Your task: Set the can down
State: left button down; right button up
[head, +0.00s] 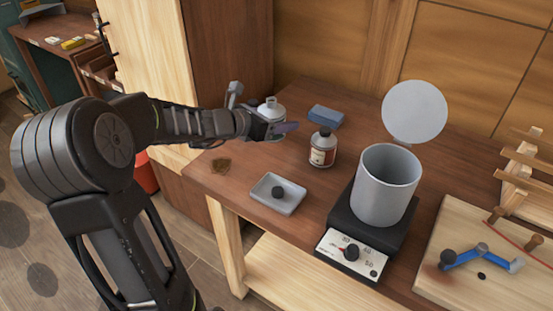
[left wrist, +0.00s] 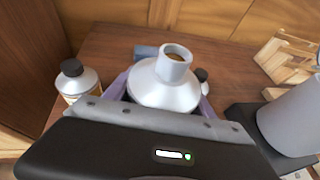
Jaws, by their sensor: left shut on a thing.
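The can (head: 270,110) is pale silver-white with a sloping shoulder and a short open neck. It is upright in my left gripper (head: 279,130), over the back left part of the wooden bench. In the left wrist view the can (left wrist: 165,88) sits between the purple finger pads of the left gripper (left wrist: 160,98), which is shut on it. Its lower part is hidden by the gripper, so I cannot tell whether its base touches the bench. My right gripper is not in view.
A dark-capped bottle (head: 323,150) and a blue block (head: 326,116) stand right of the gripper. Another capped bottle (left wrist: 76,84) shows left in the wrist view.

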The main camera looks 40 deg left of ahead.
pick_arm(q)
jog(key=shift+s+r, duration=0.1)
jog(key=shift+r, duration=0.05)
notch_tip(320, 180, down, 6)
jog(key=shift+b, duration=0.6)
jog(key=shift+f, duration=0.2)
jog(key=shift+f, duration=1.85)
